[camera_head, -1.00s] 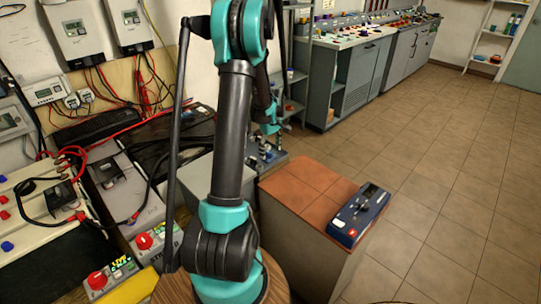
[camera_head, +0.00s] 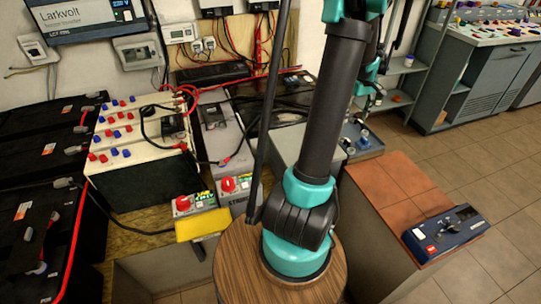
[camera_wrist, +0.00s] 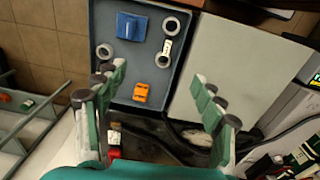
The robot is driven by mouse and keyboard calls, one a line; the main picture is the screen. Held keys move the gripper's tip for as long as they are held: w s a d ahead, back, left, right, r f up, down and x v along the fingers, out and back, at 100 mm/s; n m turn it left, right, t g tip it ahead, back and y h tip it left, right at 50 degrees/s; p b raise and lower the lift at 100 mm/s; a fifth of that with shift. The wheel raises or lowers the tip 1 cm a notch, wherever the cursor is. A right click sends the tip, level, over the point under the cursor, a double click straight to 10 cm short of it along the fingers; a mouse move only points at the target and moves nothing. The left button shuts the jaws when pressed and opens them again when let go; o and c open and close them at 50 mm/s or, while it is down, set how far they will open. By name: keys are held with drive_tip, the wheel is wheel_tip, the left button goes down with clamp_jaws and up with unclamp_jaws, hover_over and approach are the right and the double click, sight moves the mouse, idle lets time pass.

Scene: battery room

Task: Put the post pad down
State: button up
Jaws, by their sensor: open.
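My gripper (camera_wrist: 158,88) is open in the wrist view, its green-tipped fingers wide apart with nothing held between them. Ahead of the fingers is a shallow blue-grey tray (camera_wrist: 98,30). In it lie a blue square piece (camera_wrist: 131,26) with a raised strip, an orange piece (camera_wrist: 140,92), and several grey rings. The blue square may be the post pad; I cannot tell for sure. In the head view my gripper is mostly hidden behind the arm, near the tray; the blue piece (camera_head: 363,141) shows there too.
A pale grey box top (camera_wrist: 215,75) borders the tray. Black cables run below it. In the head view, a tiled-top block (camera_head: 395,185) bears a blue meter (camera_head: 445,233). Battery units (camera_head: 145,130) and red-knobbed boxes (camera_head: 235,186) stand left. Tiled floor is free at right.

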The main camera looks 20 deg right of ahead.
drive_tip(key=s+a+t, duration=0.2)
drive_tip(key=a+t, duration=0.1)
drive_tip(key=a, duration=2.9)
drive_tip(key=s+a+f+t, duration=0.1)
drive_tip(key=s+a+f, duration=0.1)
drive_tip(key=s+a, duration=0.5)
drive_tip(key=a, duration=0.3)
drive_tip(key=shift+s+f, duration=0.15)
